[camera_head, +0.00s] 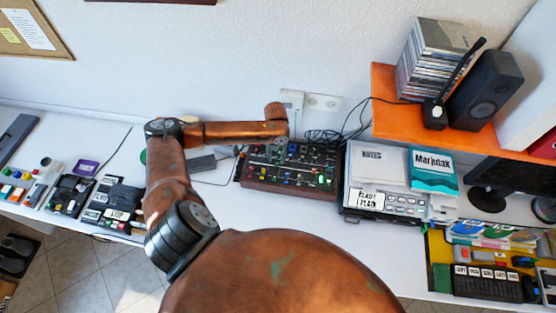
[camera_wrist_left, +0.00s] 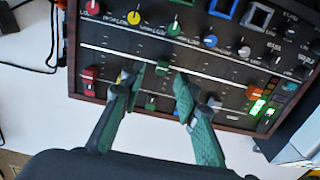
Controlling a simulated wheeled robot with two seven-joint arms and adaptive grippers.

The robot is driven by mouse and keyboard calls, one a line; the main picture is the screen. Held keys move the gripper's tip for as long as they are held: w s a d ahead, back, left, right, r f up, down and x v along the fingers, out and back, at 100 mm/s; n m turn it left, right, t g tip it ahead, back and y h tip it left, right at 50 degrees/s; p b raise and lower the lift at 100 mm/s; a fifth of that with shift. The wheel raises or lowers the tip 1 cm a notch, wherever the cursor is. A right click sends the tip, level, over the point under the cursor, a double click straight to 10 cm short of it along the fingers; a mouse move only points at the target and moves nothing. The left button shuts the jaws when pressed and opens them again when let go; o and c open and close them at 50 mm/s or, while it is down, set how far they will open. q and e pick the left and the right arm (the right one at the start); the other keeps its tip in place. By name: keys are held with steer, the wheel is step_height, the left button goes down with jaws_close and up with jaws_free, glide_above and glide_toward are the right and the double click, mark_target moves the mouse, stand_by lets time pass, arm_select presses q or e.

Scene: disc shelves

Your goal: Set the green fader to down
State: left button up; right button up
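The control panel (camera_head: 290,180) stands on the white desk, right of centre in the head view. It also fills the upper part of the left wrist view (camera_wrist_left: 120,60). A green fader (camera_wrist_left: 163,68) sits below the green knob (camera_wrist_left: 175,28) in the wrist view. My left gripper (camera_wrist_left: 159,77) is open, with one fingertip on each side of the green fader; whether they touch it I cannot tell. A second small green piece (camera_wrist_left: 150,102) lies below it between the fingers. In the head view my left gripper (camera_head: 276,142) is small, over the panel's back left. My right gripper is not in view.
A red fader (camera_wrist_left: 88,74) is left of the gripper and an orange piece (camera_wrist_left: 253,92) is right of it. A grey device (camera_head: 385,190) stands close to the panel's right side. Black cables (camera_head: 325,136) lie behind it. Bare desk shows in front.

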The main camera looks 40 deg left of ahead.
mark_target(277, 163)
arm_select(q)
steer(key=f, duration=0.1)
steer(key=w+f, duration=0.1)
steer(key=f, duration=0.1)
steer(key=shift+d, duration=0.1)
steer(key=shift+s+f, duration=0.1)
steer(key=shift+f, duration=0.25)
steer(key=shift+s+f, duration=0.15)
steer(key=shift+s, duration=0.05)
steer(key=shift+w+f, duration=0.1)
steer(key=shift+w, duration=0.05)
steer(key=shift+c, duration=0.4)
jaws_close()
